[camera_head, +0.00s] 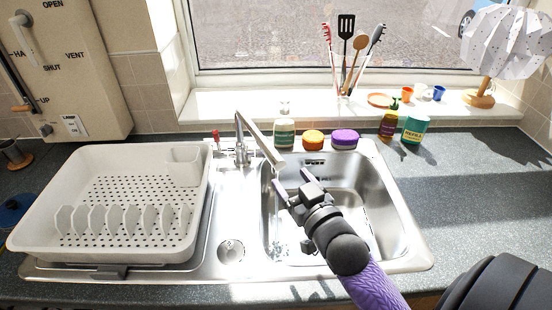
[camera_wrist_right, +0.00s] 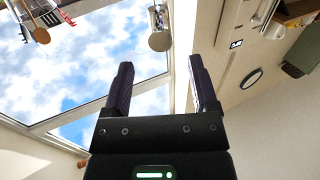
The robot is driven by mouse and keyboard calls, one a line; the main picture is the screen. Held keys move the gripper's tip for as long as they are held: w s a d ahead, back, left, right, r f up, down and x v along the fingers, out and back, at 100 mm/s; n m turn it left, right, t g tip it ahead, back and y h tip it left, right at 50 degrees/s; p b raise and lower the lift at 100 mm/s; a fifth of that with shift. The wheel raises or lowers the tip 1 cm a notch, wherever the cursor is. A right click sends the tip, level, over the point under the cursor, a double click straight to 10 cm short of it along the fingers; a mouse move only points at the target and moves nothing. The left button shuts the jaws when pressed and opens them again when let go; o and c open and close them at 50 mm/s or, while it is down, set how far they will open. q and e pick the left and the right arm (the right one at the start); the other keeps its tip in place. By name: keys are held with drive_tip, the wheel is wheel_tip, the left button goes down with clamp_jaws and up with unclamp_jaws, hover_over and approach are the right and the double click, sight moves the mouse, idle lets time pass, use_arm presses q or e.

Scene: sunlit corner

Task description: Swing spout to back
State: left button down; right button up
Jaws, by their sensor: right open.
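The silver tap (camera_head: 241,151) stands behind the sink, at its left side. Its spout (camera_head: 260,140) slants from the top of the tap forward and right, over the sink bowl. My right gripper (camera_head: 291,175) is over the bowl, with its fingers pointing toward the spout's free end. The fingertips look close to that end; I cannot tell whether they touch it. In the right wrist view the two dark fingers (camera_wrist_right: 160,68) are spread apart with nothing between them. The spout does not show there. My left gripper is not in view.
A white dish rack (camera_head: 60,176) fills the left drainer. A soap bottle (camera_head: 284,132), an orange scrubber (camera_head: 313,139) and a purple sponge (camera_head: 345,139) stand along the sink's back edge. A utensil holder with several tools is on the sill. The right worktop (camera_head: 470,200) is mostly clear.

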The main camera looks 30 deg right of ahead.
sight(276, 161)
drive_tip(key=w, duration=0.5)
drive_tip(key=w+d, duration=0.1)
drive_tip(key=w, duration=0.1)
drive_tip(key=shift+w+b, duration=0.2)
drive_tip(key=shift+b, duration=0.15)
drive_tip(key=shift+f, duration=0.1)
clamp_jaws()
idle(0.8)
